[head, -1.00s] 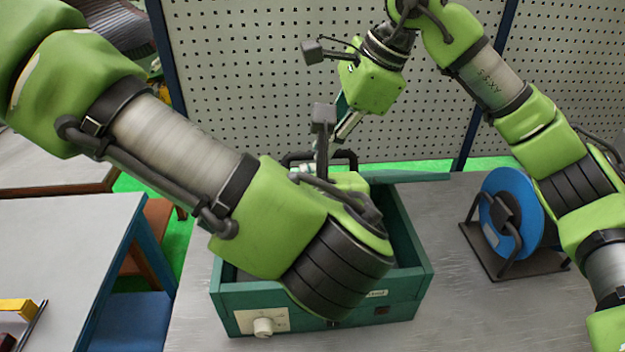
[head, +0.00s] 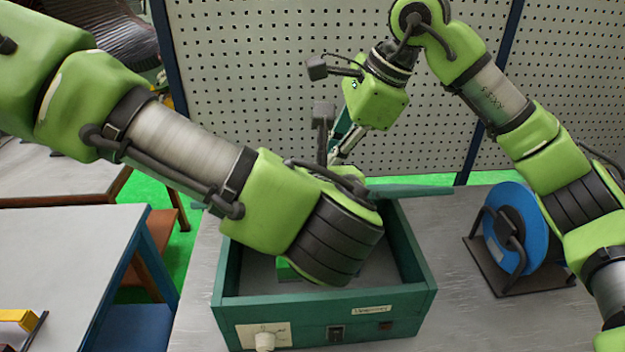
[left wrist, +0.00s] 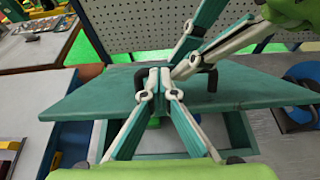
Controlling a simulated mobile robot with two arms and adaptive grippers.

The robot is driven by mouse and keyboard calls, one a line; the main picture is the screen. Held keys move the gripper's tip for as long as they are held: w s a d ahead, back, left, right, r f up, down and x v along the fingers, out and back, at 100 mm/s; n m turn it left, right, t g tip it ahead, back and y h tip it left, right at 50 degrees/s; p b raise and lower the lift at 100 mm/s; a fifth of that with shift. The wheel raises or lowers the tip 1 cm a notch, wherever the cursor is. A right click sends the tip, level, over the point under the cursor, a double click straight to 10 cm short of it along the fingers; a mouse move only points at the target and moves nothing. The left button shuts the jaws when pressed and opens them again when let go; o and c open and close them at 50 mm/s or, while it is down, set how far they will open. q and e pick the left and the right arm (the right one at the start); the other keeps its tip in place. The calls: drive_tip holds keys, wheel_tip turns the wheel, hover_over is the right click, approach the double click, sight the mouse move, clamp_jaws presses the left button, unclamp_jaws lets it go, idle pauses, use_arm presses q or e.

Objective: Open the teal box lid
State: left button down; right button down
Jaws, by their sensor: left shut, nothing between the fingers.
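The teal box (head: 380,300) stands on the grey table with its top uncovered at the front. Its lid (left wrist: 95,97) is raised at the back; in the head view only a thin strip of the lid (head: 415,190) shows. A black handle (left wrist: 209,78) is on the lid. My left gripper (left wrist: 154,75) is shut and empty, its tips close to the lid in the wrist view; contact is unclear. My own arm hides it in the head view. My right gripper (head: 340,152) is beside the handle, its fingers (left wrist: 181,69) close together; whether they grip the handle is unclear.
A blue spool on a dark stand (head: 515,230) stands right of the box. A perforated board (head: 250,90) rises behind. A second table (head: 70,250) is on the left, with a yellow object (head: 18,318). The table between box and spool is clear.

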drive_tip(key=c, duration=2.4)
unclamp_jaws()
drive_tip(key=shift+w+d+f, duration=0.1)
drive_tip(key=shift+w+f, duration=0.1)
drive_tip(key=shift+f, duration=0.15)
use_arm(q)
drive_tip(key=shift+w+f, duration=0.15)
use_arm(e)
drive_tip(key=o, duration=0.3)
drive_tip(key=shift+w, duration=0.2)
use_arm(q)
drive_tip(key=shift+w+f, duration=0.2)
drive_tip(key=shift+w, duration=0.25)
use_arm(e)
drive_tip(key=shift+w+f, duration=0.15)
drive_tip(key=shift+w, duration=0.25)
use_arm(q)
drive_tip(key=shift+s, duration=0.1)
